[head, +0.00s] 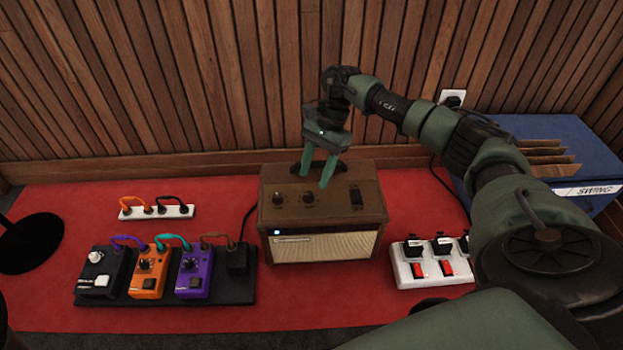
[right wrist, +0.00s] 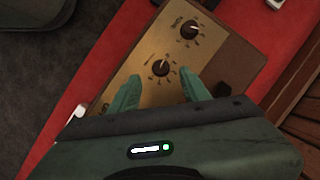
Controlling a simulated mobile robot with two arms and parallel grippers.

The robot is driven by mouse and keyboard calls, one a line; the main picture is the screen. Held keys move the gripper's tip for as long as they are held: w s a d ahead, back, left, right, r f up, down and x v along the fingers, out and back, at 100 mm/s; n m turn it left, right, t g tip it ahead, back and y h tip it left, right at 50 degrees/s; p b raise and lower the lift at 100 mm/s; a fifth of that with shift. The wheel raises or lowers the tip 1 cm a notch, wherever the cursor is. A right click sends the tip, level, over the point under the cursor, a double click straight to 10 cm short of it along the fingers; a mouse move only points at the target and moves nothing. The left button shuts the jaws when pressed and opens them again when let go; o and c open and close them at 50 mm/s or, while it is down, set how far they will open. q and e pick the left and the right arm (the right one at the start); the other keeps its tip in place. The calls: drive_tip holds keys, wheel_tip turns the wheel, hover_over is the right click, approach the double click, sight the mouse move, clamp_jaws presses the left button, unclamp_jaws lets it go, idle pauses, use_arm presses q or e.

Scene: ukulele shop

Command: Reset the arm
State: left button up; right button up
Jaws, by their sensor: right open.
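My right gripper (head: 315,181) is open and empty, with its green fingers pointing down over the control panel of a brown amplifier (head: 320,247). The arm reaches in from the right. In the right wrist view the two fingertips (right wrist: 158,80) are spread apart near a black knob (right wrist: 160,68) on the amplifier's tan panel (right wrist: 150,50). I cannot tell whether they touch the panel. A blue light shows on the amplifier's front, and a black switch (head: 356,198) sits at the right of its top. My left gripper is not in view.
A pedalboard (head: 233,290) with black, orange and purple pedals lies left of the amplifier on a red mat (head: 130,318). A white power strip (head: 408,272) with red switches lies right. A blue crate (head: 560,135) stands at the back right, near a wood-slat wall.

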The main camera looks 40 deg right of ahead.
drive_tip(key=shift+p+v, duration=0.35)
drive_tip(key=shift+v, duration=0.9)
